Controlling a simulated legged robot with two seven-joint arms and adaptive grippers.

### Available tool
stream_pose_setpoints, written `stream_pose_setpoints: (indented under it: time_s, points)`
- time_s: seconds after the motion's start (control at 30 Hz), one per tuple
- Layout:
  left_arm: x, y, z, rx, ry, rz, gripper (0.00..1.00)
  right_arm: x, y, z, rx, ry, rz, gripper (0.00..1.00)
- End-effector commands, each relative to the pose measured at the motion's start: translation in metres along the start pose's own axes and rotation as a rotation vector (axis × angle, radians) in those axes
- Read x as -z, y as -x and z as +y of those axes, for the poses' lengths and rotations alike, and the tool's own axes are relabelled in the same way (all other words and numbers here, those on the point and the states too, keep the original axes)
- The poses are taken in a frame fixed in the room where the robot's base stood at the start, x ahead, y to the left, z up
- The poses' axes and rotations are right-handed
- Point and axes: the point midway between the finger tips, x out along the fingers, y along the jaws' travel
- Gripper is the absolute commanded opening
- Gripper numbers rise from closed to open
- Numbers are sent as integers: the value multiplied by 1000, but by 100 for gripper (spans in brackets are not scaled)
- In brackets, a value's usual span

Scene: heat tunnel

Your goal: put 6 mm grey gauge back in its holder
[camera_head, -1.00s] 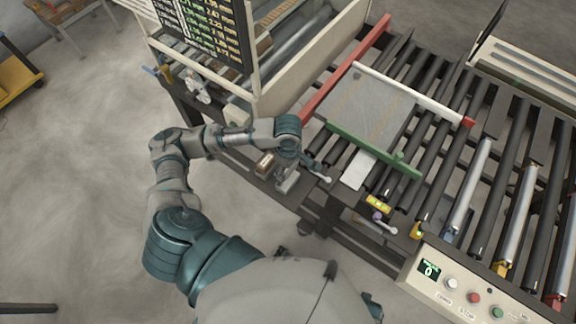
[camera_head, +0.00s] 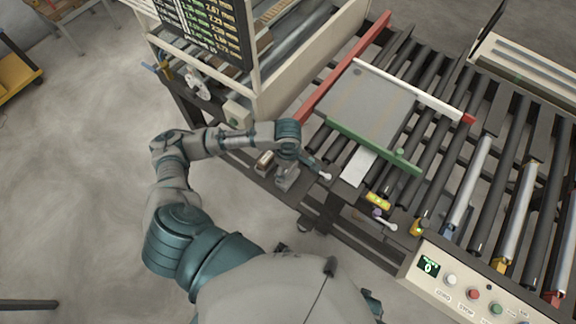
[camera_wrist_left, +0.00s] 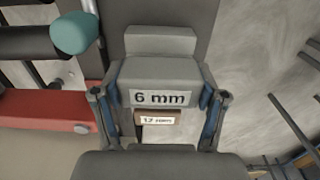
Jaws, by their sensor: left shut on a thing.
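My left gripper (camera_head: 288,168) is shut on the grey 6 mm gauge (camera_head: 286,184), near the front edge of the conveyor frame. In the left wrist view the gauge (camera_wrist_left: 160,78), a stepped grey block with a "6 mm" label, sits between the two fingers of the gripper (camera_wrist_left: 158,100). A brown block labelled 12 mm (camera_wrist_left: 158,119) shows just beyond it; a brown block (camera_head: 264,160) also shows beside the gripper in the head view. I cannot make out the 6 mm holder or whether the gauge touches anything below. My right gripper is not in view.
A roller conveyor (camera_head: 480,190) carries a grey plate (camera_head: 368,105) between green and white bars. A red rail (camera_head: 345,68) runs alongside. A control panel (camera_head: 470,290) stands at lower right, and a cream machine housing (camera_head: 300,65) behind the arm. Open floor lies left.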

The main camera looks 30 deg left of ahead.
Motion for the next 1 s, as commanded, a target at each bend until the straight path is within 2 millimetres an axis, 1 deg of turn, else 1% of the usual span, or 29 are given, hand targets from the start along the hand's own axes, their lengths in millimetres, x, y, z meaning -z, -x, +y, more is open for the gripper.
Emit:
stream_pose_setpoints:
  time_s: [1.0]
  points:
    - [0, -31, 0, 1, 0, 0, 28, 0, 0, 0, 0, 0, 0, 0]
